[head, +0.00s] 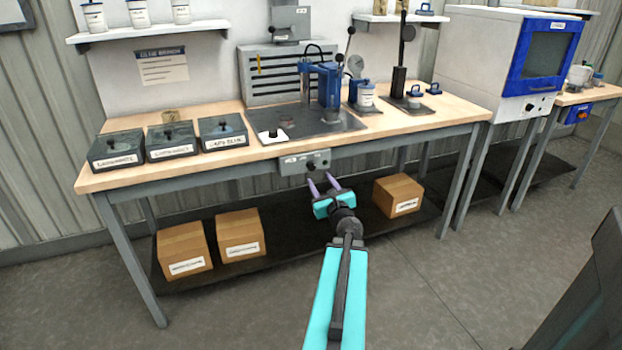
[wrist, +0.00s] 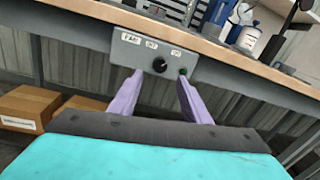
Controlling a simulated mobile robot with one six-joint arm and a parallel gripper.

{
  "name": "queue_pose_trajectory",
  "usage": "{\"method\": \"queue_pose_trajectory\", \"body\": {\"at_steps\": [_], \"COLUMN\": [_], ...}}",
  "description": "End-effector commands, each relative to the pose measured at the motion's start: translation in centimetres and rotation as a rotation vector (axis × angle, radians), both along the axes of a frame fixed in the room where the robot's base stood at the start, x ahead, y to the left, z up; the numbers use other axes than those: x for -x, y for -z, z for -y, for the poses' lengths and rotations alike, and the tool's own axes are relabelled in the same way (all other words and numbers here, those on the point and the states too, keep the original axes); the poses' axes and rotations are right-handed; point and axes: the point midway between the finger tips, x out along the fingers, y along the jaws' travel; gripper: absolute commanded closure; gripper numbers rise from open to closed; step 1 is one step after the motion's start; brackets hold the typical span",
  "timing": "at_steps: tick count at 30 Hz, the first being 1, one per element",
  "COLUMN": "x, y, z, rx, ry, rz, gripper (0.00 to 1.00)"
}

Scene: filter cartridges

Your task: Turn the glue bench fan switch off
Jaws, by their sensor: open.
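The fan switch box (head: 305,162) is a grey panel mounted under the front edge of the glue bench. It also shows in the wrist view (wrist: 128,52), with a label that seems to read FAN and two smaller labels beside it. A black round knob (wrist: 160,65) sits on the panel below these labels, and a dark green round part (wrist: 183,72) is at the panel's right. My gripper (head: 322,185) is open and empty, just below and in front of the box. In the wrist view its purple fingers (wrist: 158,92) stand apart, with the knob between and beyond their tips.
The wooden bench top (head: 215,160) overhangs the panel. Three lidded dark bins (head: 172,140) and a blue press (head: 326,85) stand on it. Cardboard boxes (head: 240,235) sit on the lower shelf. The floor in front is clear.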

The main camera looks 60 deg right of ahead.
Motion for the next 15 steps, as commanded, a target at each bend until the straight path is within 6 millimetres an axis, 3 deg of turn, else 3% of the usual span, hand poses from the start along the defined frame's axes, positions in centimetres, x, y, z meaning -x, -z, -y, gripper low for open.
{"method": "queue_pose_trajectory", "body": {"at_steps": [15], "x": [-1.7], "y": [0.3], "z": [1.4], "rx": [0.001], "ry": [-0.002], "rz": [0.000], "gripper": [0.56]}}
